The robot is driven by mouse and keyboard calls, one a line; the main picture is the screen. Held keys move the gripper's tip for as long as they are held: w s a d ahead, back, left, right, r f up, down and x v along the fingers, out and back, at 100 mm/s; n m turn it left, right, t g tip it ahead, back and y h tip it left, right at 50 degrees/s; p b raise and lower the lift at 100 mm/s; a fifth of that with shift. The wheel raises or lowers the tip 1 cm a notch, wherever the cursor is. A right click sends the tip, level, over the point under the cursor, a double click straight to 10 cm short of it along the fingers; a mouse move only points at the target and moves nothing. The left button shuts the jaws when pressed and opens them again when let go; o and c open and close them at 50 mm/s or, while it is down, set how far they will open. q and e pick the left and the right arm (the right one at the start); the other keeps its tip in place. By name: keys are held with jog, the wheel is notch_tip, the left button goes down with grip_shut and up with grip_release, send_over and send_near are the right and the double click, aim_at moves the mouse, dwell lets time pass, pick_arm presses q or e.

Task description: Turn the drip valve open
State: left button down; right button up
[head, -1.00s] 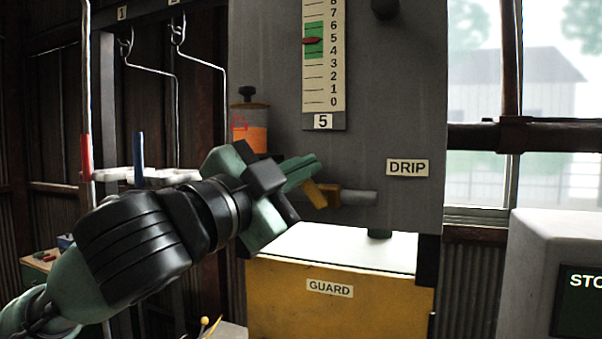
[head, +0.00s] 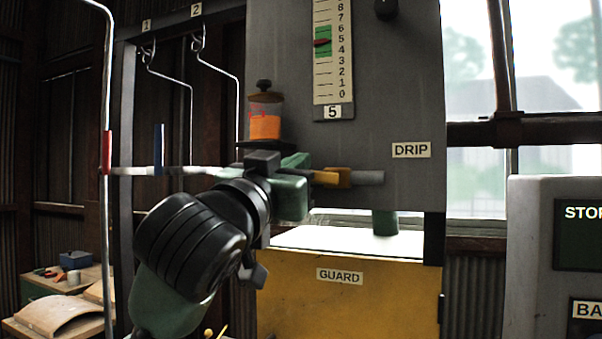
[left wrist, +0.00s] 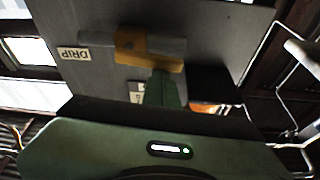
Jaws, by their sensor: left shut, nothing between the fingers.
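The drip valve is a grey stub pipe (head: 368,178) with a yellow lever (head: 333,177), on the grey cabinet left of the DRIP label (head: 411,150). The lever looks roughly level in the head view. In the left wrist view, the yellow lever (left wrist: 150,52) lies just beyond my green fingertips. My left gripper (head: 302,168) is shut and empty, with its fingers at the lever's left end. The fingertips (left wrist: 165,82) appear to meet the lever, but I cannot tell whether they touch. My gripper hides part of the lever's left end. My right gripper is out of view.
An orange-filled oil cup (head: 265,126) stands just above my left gripper. A yellow GUARD panel (head: 345,300) is below. Wire hangers (head: 238,100) hang at the left. A grey STOP console (head: 530,250) stands at the right.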

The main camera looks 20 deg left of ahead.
pick_arm(q)
jog(key=shift+a+f+n+y+b, duration=0.1)
jog(key=shift+f+n+y+b, duration=0.25)
jog(key=shift+n, duration=0.65)
jog(key=shift+y, duration=0.25)
